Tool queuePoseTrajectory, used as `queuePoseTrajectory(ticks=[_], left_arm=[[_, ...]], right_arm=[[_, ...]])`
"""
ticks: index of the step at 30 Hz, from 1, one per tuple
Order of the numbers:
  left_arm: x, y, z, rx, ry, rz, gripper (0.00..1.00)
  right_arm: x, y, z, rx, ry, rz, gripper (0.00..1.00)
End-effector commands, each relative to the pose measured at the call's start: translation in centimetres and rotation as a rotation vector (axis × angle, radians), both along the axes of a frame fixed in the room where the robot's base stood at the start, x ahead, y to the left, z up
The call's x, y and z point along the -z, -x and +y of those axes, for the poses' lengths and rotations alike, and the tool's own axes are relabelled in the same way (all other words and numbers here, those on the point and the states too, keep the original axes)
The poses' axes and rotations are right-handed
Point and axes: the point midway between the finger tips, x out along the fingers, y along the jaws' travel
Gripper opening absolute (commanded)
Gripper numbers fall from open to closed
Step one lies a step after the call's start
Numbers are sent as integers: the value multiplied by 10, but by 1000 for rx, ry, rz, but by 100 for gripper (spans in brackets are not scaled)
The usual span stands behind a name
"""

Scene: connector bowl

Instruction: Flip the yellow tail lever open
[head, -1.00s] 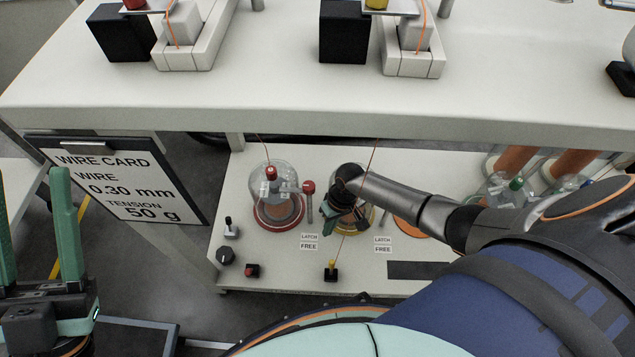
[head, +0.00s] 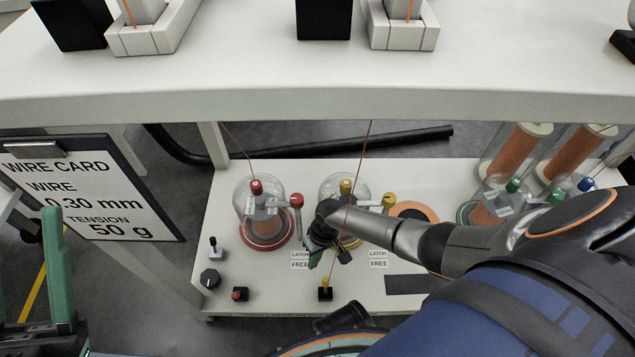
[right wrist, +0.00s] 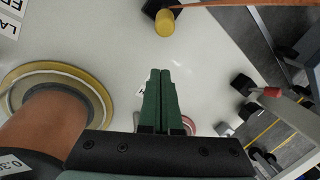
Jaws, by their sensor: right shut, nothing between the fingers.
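The yellow tail lever (head: 325,284) is a small yellow knob on a black block near the front edge of the low bench; it looks upright in the head view. In the right wrist view the yellow knob (right wrist: 165,22) is at the top, beyond the fingertips. My right gripper (head: 315,260) is shut and empty, pointing down behind the lever and apart from it. Its green fingers (right wrist: 160,78) are pressed together in the right wrist view. My left gripper (head: 28,235) is open and empty at the far left, away from the bench.
A red lever (head: 240,293) stands left of the yellow one. Red-capped (head: 256,187) and yellow-capped (head: 346,187) spool jars stand behind; my right arm partly hides the yellow one. A thin wire passes near my right gripper. A high shelf (head: 250,95) crosses above.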

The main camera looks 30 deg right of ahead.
Motion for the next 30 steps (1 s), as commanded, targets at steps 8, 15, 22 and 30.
queuePoseTrajectory(ticks=[8,15,22,30], left_arm=[[-4,0,-1,1,4,6,50],[-8,1,0,2,14,1,50],[-8,0,1,-1,15,1,50],[-11,-1,1,-3,15,4,50]], right_arm=[[-3,26,-1,-2,1,0,0],[-6,37,-2,0,1,0,0],[-6,38,-2,0,0,0,0],[-8,39,-1,-1,6,-9,0]])
